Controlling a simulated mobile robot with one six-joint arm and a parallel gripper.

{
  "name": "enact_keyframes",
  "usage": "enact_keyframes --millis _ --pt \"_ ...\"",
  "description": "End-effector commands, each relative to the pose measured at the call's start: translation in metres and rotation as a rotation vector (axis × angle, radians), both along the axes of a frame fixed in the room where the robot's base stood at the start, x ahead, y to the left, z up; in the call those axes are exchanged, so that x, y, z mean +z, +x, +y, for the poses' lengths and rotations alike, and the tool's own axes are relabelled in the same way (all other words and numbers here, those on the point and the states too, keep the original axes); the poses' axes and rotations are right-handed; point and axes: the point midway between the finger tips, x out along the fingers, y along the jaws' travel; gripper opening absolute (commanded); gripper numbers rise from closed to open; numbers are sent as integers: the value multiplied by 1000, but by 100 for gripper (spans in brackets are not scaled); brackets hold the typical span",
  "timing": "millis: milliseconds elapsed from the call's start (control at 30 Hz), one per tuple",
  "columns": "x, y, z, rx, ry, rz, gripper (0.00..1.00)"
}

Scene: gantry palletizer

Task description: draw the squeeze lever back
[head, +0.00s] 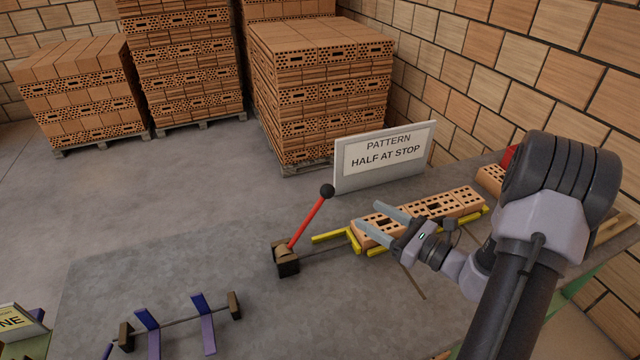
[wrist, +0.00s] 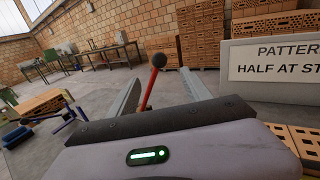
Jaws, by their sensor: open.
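The squeeze lever (head: 308,223) is a red rod with a black ball knob, rising from a small dark block (head: 286,262) on the grey table. It leans to the right in the head view. My gripper (head: 364,217) is open and empty, to the right of the lever and apart from it, its fingers pointing left towards it. In the wrist view the lever (wrist: 151,85) shows between the two fingers (wrist: 160,95), beyond them; its lower end is hidden behind the gripper body.
A row of bricks (head: 468,199) lies between yellow bars (head: 330,236) under my gripper. A sign reading "PATTERN HALF AT STOP" (head: 385,157) stands behind the bricks. A blue clamp frame (head: 203,324) is at the front left.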

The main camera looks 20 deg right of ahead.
Motion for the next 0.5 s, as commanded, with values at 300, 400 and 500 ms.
enact_keyframes --millis 300,400,500 --pt "-2 75 42 9 -2 -1 57" --pt "-2 95 52 8 -3 -1 57" --pt "-1 110 60 8 -3 0 57"
